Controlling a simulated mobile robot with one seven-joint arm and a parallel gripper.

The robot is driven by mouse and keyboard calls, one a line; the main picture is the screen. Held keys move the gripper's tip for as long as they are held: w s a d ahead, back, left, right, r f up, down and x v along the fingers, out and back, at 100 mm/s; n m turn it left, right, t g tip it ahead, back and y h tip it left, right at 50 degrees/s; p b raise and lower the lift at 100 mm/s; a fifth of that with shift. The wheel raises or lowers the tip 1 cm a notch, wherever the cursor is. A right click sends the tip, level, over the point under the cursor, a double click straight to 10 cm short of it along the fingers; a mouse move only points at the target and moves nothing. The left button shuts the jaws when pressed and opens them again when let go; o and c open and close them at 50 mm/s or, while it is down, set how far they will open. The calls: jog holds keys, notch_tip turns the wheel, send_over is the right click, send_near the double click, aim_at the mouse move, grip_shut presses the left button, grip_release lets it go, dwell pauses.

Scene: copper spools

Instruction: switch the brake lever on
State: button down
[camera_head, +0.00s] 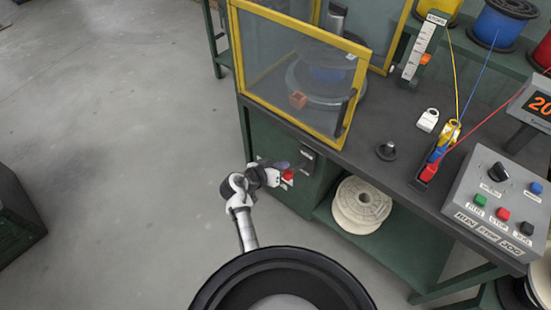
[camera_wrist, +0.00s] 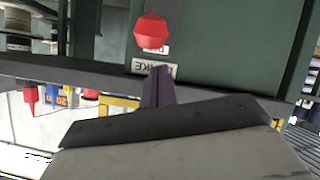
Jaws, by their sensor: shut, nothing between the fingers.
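The brake lever shows as a red knob (camera_head: 288,175) on the green front of the bench cabinet, below the caged section. In the wrist view its faceted red knob (camera_wrist: 152,31) stands near the top centre, with a pale label (camera_wrist: 153,68) reading partly "KE" below it. The lever's shaft is hidden, so its angle cannot be told. My gripper (camera_head: 280,166) is at the cabinet front, close beside the knob. In the wrist view my gripper's dark fingers (camera_wrist: 159,76) are shut and empty, their tips overlapping the label, apart from the knob in the picture.
A yellow-framed guard (camera_head: 290,75) stands above the cabinet. A dark plate (camera_head: 308,158) is right of the knob. A pale spool (camera_head: 361,205) sits on the lower shelf. A grey control box (camera_head: 500,208) is on the bench at right.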

jog(key=shift+s+d+f, duration=0.1)
jog(key=shift+s+f, duration=0.15)
jog(key=shift+f, duration=0.35)
